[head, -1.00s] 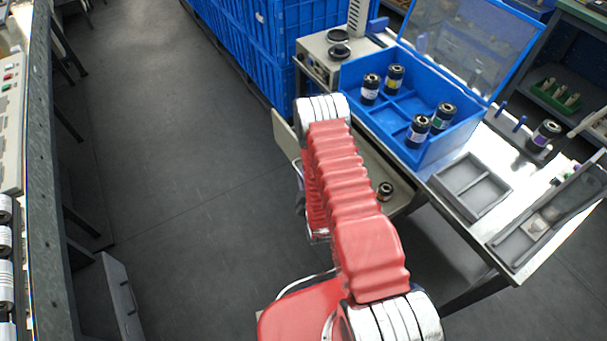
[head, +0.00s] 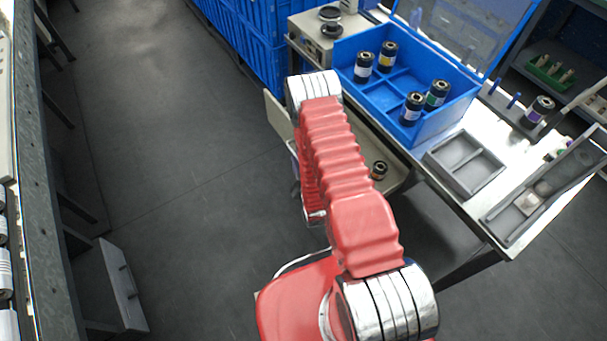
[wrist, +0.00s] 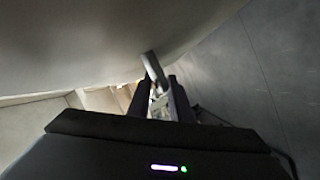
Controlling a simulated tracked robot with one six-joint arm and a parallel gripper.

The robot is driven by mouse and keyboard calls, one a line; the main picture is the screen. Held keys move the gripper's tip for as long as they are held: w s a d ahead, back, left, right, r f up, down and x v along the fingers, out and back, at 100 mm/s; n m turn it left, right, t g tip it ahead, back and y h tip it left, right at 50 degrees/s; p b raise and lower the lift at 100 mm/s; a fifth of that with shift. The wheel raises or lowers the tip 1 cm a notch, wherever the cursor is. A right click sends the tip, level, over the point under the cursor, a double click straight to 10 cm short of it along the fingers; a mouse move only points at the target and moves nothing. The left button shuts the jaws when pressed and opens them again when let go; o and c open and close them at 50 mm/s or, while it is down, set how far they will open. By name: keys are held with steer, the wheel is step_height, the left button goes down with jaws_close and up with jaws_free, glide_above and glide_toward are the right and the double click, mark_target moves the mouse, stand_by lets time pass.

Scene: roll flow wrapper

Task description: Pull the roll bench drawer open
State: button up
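The beige roll bench drawer (head: 398,183) stands partly pulled out under the bench in the head view. Its front panel (head: 279,114) shows left of my arm, and a dark roll (head: 379,170) lies inside. My arm hides the handle and my gripper there. In the wrist view the drawer front (wrist: 90,45) fills the upper left. Its grey handle (wrist: 152,68) runs between the two dark fingers of my gripper (wrist: 158,88), which appears shut on it. The exact contact is dark and hard to see.
A blue divided box (head: 425,137) with several rolls and a raised lid stands on the bench (head: 478,213). A grey tray (head: 462,165) lies beside it. Blue crates (head: 245,50) stand behind. Open floor (head: 180,150) lies left of my arm.

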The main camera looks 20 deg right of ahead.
steer(key=v, duration=1.2)
steer(key=shift+s, duration=0.1)
